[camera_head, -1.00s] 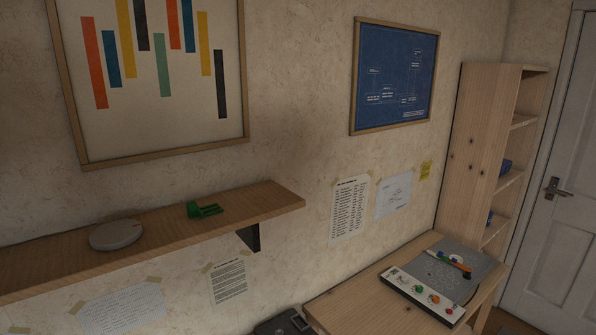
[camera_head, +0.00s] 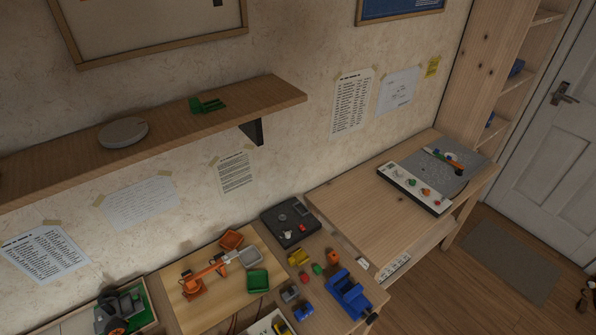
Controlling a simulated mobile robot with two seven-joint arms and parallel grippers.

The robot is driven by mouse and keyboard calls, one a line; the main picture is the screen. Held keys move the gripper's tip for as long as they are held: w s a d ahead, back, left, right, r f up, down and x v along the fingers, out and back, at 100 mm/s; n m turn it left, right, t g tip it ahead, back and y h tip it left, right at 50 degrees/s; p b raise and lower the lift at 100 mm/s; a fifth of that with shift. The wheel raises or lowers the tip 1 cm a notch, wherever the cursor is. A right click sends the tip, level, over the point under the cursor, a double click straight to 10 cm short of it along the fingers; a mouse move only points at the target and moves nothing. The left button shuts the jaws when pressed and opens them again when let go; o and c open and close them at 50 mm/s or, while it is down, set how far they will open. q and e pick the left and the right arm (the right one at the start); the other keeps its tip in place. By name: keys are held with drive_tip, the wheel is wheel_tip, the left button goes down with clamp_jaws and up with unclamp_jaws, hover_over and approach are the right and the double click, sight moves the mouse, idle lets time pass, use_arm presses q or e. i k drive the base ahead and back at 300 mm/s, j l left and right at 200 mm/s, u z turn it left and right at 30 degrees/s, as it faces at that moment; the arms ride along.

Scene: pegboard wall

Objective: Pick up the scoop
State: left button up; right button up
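I cannot tell for certain which thing is the scoop. A small green piece (camera_head: 207,105) lies on the wooden wall shelf (camera_head: 60,165), and its exact shape is too small to make out. A thin tool with green and orange parts (camera_head: 443,159) lies across the grey panel (camera_head: 455,178) on the right table. Neither of my grippers is in view.
A round grey disc (camera_head: 123,132) lies on the shelf. The right table's left part (camera_head: 345,190) is bare.

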sight(299, 258)
drive_tip(key=k+l+u, duration=0.2)
drive_tip(key=l, duration=0.2)
drive_tip(key=k, duration=0.75)
